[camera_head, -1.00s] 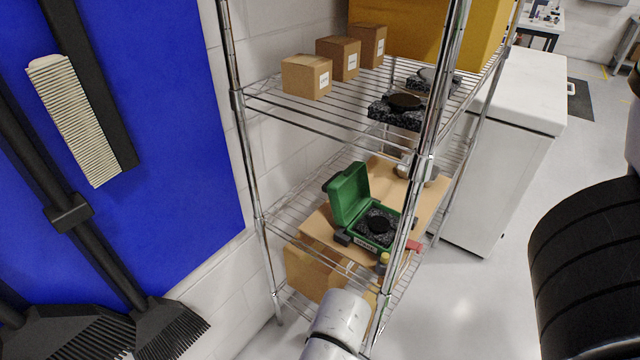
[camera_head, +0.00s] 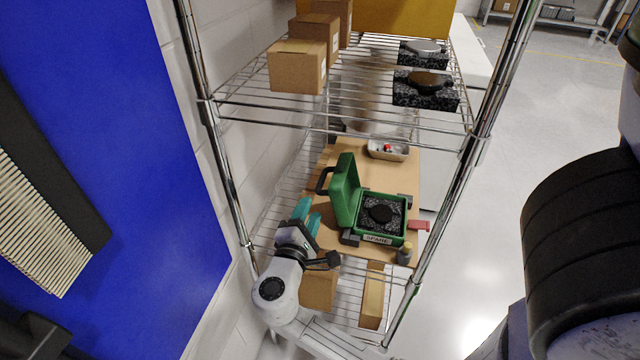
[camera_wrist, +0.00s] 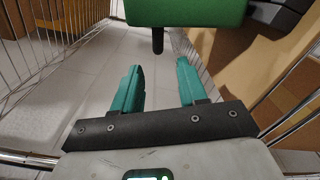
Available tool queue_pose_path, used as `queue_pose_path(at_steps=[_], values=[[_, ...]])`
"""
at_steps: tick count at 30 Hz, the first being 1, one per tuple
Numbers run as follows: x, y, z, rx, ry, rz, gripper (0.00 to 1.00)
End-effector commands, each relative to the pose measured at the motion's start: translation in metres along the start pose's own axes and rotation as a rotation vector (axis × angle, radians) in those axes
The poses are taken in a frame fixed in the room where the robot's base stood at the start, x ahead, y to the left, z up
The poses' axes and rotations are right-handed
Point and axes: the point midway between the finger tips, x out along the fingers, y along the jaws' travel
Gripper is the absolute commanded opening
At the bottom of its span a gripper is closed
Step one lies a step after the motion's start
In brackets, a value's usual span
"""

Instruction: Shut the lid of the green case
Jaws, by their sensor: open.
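The green case (camera_head: 366,236) stands open on a wooden board (camera_head: 317,172) on the lower shelf. Its lid (camera_head: 344,190) is raised upright on the case's left side, with a dark handle (camera_head: 323,180) pointing left. A black disc on speckled dark foam lies inside the case. My gripper (camera_head: 308,216) is to the left of the lid, at about board height, with its teal fingers apart and nothing between them. In the wrist view, my gripper's fingers (camera_wrist: 157,85) are spread below the green lid (camera_wrist: 185,10), with a gap between them and it.
Shelf posts stand left and right (camera_head: 484,140) of the case. The upper wire shelf holds cardboard boxes (camera_head: 297,68) and black speckled blocks (camera_head: 425,92). A small tray (camera_head: 388,150) sits behind the case. A red tab (camera_head: 418,225) is at its right.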

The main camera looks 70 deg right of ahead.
Motion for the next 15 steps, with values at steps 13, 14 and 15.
queue_pose_path(at_steps=[13,14,15], values=[[0.063,0.003,0.001,-0.010,-0.008,0.009,0.42],[0.068,0.003,0.001,-0.009,-0.007,0.010,0.42],[0.074,0.003,0.001,-0.009,-0.007,0.010,0.42]])
